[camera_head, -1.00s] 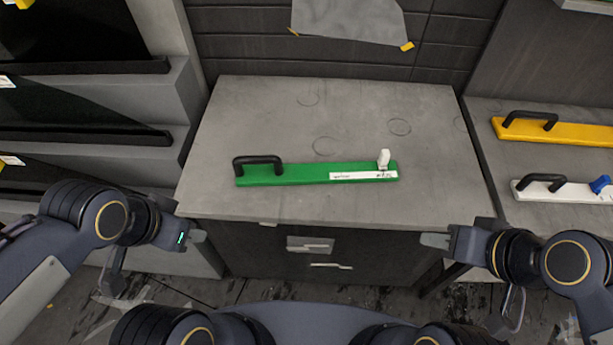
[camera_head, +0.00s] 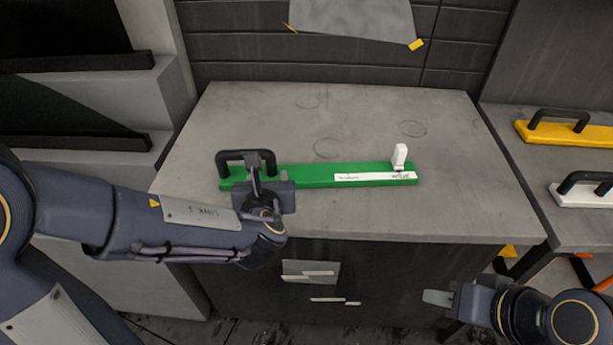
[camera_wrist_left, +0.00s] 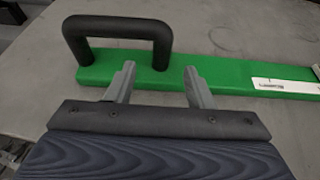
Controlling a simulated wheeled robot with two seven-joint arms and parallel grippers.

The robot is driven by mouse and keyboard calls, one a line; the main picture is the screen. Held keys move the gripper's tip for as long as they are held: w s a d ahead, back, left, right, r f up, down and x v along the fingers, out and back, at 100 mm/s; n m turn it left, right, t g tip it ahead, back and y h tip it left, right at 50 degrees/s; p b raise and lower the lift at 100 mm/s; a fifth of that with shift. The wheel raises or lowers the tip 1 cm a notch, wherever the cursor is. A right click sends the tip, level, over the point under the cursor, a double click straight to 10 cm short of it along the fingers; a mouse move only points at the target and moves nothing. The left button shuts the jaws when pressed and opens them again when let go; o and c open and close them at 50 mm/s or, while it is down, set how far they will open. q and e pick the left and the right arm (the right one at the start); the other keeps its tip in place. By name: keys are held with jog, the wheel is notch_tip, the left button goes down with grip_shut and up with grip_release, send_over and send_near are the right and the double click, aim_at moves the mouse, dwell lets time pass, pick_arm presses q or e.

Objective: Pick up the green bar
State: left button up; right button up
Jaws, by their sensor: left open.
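The green bar (camera_head: 310,174) lies flat on the grey worktop, with a black handle (camera_head: 246,156) at its left end and a white label and white knob (camera_head: 400,157) at its right end. My left gripper (camera_head: 256,172) is over the left part of the bar, by the handle. In the left wrist view the left gripper (camera_wrist_left: 158,82) is open and empty; its two fingers point at the bar (camera_wrist_left: 215,72) near the right leg of the handle (camera_wrist_left: 160,45), apart from it as far as I can tell. My right gripper (camera_head: 440,297) is at the lower right, off the worktop; its jaw opening is unclear.
The grey worktop (camera_head: 350,110) is otherwise clear. On a surface to the right lie a yellow bar (camera_head: 560,133) and a white bar (camera_head: 585,193), each with a black handle. Dark panels on grey stepped racks (camera_head: 155,100) stand at the left.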

aim_at(271, 168)
pick_arm(q)
jog(key=x, duration=0.5)
jog(key=shift+w+d+f, duration=0.1)
jog(key=shift+w+f, duration=0.1)
jog(key=shift+w, duration=0.05)
grip_shut()
jog(key=shift+r, duration=0.15)
